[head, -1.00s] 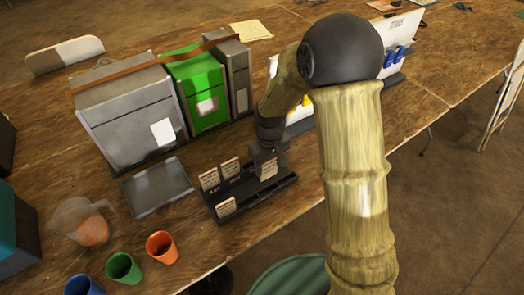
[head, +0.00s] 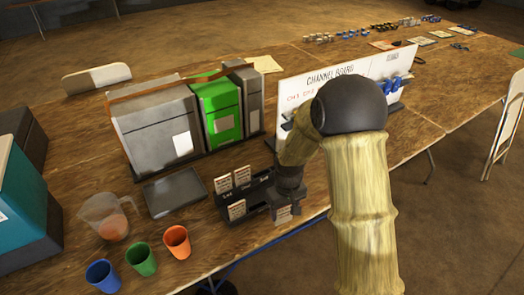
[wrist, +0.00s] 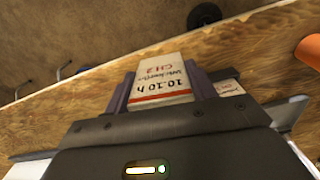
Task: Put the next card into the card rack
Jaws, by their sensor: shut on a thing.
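The card rack (head: 258,196) is a dark stand on the wooden table. Two cards stand in its back row, one at the left (head: 223,184) and one beside it (head: 242,176). A third card (head: 237,210) stands at the front left. My gripper (head: 286,208) is shut on a pale card (head: 283,214) at the front right of the rack. In the wrist view the held card (wrist: 161,80) lies between both fingers and reads "10.10 h" and "CH 2", with a red stripe. I cannot tell whether its lower edge touches the rack.
A grey tray (head: 175,192) lies left of the rack. Orange (head: 177,242), green (head: 141,259) and blue (head: 103,275) cups and a clear jug (head: 108,217) stand further left. Large cases (head: 157,128) and the channel board (head: 335,85) stand behind. The table's front edge is close to my gripper.

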